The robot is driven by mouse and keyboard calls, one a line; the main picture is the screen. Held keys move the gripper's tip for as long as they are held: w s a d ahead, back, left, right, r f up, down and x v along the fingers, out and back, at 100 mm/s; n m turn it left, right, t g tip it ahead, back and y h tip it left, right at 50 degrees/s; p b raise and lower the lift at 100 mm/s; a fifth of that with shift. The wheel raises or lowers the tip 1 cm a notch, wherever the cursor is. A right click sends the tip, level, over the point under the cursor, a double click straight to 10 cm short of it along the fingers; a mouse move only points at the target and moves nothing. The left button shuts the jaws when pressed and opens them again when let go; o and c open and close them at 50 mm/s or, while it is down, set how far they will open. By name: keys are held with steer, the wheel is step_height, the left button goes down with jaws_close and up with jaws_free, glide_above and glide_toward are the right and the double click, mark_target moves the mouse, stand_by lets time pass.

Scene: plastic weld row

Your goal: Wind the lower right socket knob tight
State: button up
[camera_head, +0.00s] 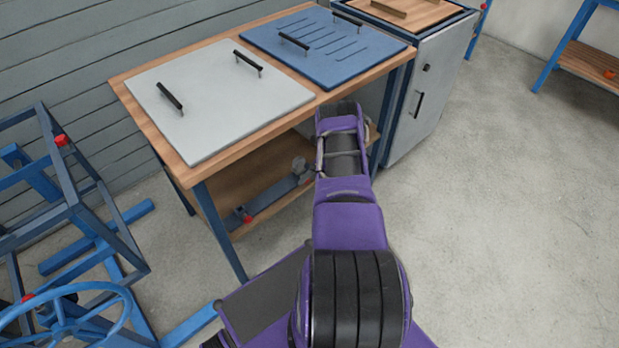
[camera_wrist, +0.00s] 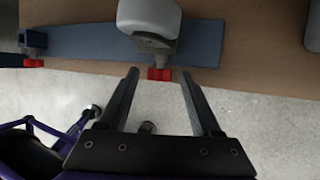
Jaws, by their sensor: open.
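A red knob (camera_wrist: 160,73) sits under a pale rounded head (camera_wrist: 150,15) on a dark blue-grey bar (camera_wrist: 95,42) in the wrist view. It is the right one of two red knobs seen there. The other red knob (camera_wrist: 33,63) is on a clamp at the bar's left end, which also shows in the head view (camera_head: 247,218). My gripper (camera_wrist: 159,74) is open, its two fingers on either side of the right knob with a gap on each side. I cannot tell whether the fingertips reach its depth. In the head view the gripper is hidden.
The bar lies on the wooden lower shelf (camera_head: 222,187) of a bench. The bench top (camera_head: 125,88) above holds a white panel (camera_head: 215,105) and a blue panel (camera_head: 345,58) with black handles. A grey cabinet (camera_head: 425,105) stands right. The floor at right is clear.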

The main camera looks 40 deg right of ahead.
jaws_close()
steer(key=shift+r+p, duration=0.2)
steer(key=shift+p, duration=0.25)
steer(key=shift+a+h, duration=0.15)
steer(key=shift+h, duration=0.25)
steer(key=shift+a+r+h+p, duration=0.1)
steer(key=shift+a+h+p, duration=0.05)
steer(key=shift+h+p, duration=0.95)
steer(key=h+p, duration=0.1)
steer(key=p, duration=0.1)
steer(key=n+h+p, duration=0.1)
steer(key=p, duration=0.2)
steer(key=shift+s+a+h, duration=0.15)
steer(key=shift+a+h, duration=0.15)
steer(key=shift+a+f+n+t+h+p, duration=0.15)
steer(key=shift+f+n+h+p, duration=0.05)
steer(key=shift+h+p, duration=0.45)
steer(key=shift+a+f+n+t+h+p, duration=0.1)
steer(key=shift+f+n+t+h+p, duration=0.1)
steer(key=shift+h+p, duration=0.4)
steer(key=shift+h+b, duration=0.3)
steer(key=shift+h, duration=0.65)
